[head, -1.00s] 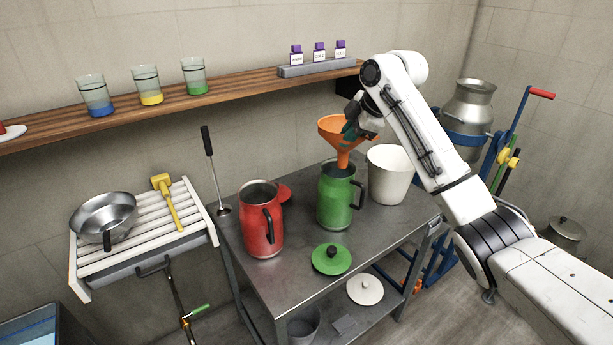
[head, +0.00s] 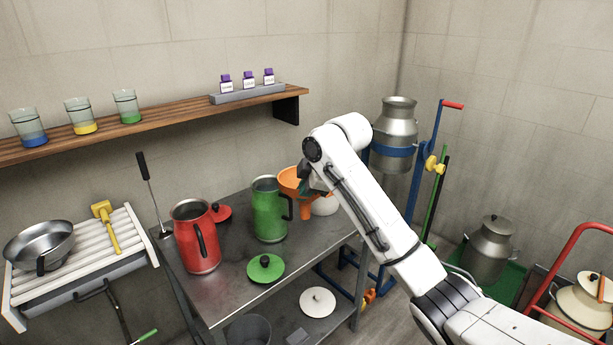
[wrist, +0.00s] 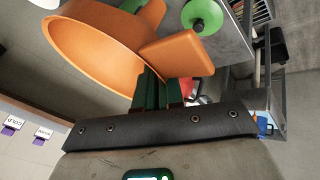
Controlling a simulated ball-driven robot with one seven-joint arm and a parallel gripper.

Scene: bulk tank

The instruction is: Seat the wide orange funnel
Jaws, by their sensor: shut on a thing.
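The wide orange funnel (head: 290,182) is held with its mouth up and its spout down, to the right of the green jug (head: 268,212) and in front of the white bucket (head: 327,206). My gripper (head: 309,181) is shut on the funnel's side tab. In the wrist view the green fingers of my gripper (wrist: 158,88) clasp that tab, and the wide rim of the funnel (wrist: 100,62) fills the upper left. The green jug stands open and upright on the metal table. My arm hides much of the bucket, so I cannot tell whether the spout is over it.
A red jug (head: 196,238) stands left of the green one. A green lid (head: 265,268) lies on the table's front part; a white lid (head: 317,301) lies on the lower shelf. A wooden wall shelf (head: 170,121) runs behind.

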